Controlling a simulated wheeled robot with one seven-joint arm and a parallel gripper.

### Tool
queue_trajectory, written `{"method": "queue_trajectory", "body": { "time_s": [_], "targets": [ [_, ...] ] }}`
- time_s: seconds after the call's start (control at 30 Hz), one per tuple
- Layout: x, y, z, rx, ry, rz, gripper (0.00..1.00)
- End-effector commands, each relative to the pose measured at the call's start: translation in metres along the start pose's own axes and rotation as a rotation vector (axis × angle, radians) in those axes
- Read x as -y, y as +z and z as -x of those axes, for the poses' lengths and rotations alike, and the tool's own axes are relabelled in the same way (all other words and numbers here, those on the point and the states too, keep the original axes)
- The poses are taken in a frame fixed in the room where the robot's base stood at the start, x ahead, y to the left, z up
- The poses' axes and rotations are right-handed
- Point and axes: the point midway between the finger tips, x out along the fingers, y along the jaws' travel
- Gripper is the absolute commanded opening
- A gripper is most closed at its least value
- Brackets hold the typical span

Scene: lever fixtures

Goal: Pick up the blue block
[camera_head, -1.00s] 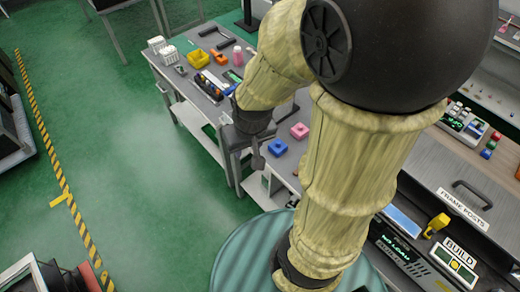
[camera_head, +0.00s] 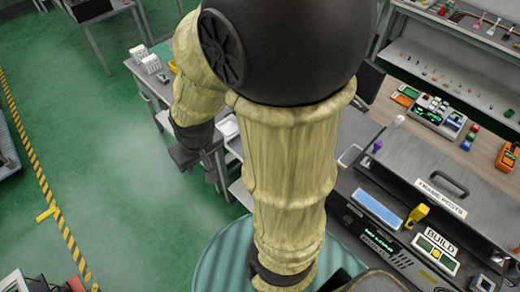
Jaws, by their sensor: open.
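No blue block that I can make out as the task's one shows now; my own arm covers much of the bench where blocks could be. My gripper (camera_head: 197,168) is at the left of centre, pointing down, with its dark fingers apart and nothing seen between them. It hangs over or beside the left edge of the grey bench, against the green floor in the picture. Its height above the floor or bench is hard to tell.
White racks (camera_head: 138,53) and a partly hidden yellow bin (camera_head: 173,66) are on the far bench end. At right are a metal cover labelled FRAME POSTS (camera_head: 440,195), a BUILD panel (camera_head: 436,248), a yellow handle (camera_head: 416,215) and an orange device (camera_head: 507,157). Open green floor lies left.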

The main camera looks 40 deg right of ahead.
Motion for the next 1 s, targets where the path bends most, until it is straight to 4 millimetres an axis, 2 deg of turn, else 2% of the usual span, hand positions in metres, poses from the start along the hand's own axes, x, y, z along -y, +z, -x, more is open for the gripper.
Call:
{"method": "queue_trajectory", "body": {
  "time_s": [0.03, 0.17, 0.33, 0.47, 0.6, 0.73, 0.87, 1.0],
  "targets": [
    [0.001, -0.001, -0.002, -0.004, -0.002, -0.003, 0.54],
    [0.006, -0.012, -0.019, -0.044, -0.020, -0.042, 0.80],
    [0.016, -0.051, -0.068, -0.185, -0.057, -0.192, 0.80],
    [0.008, -0.090, -0.114, -0.337, -0.041, -0.365, 0.80],
    [-0.015, -0.121, -0.159, -0.487, 0.040, -0.549, 0.80],
    [-0.046, -0.134, -0.199, -0.605, 0.170, -0.717, 0.80],
    [-0.080, -0.129, -0.237, -0.693, 0.351, -0.872, 0.80],
    [-0.112, -0.105, -0.274, -0.752, 0.594, -1.017, 0.80]
  ]
}}
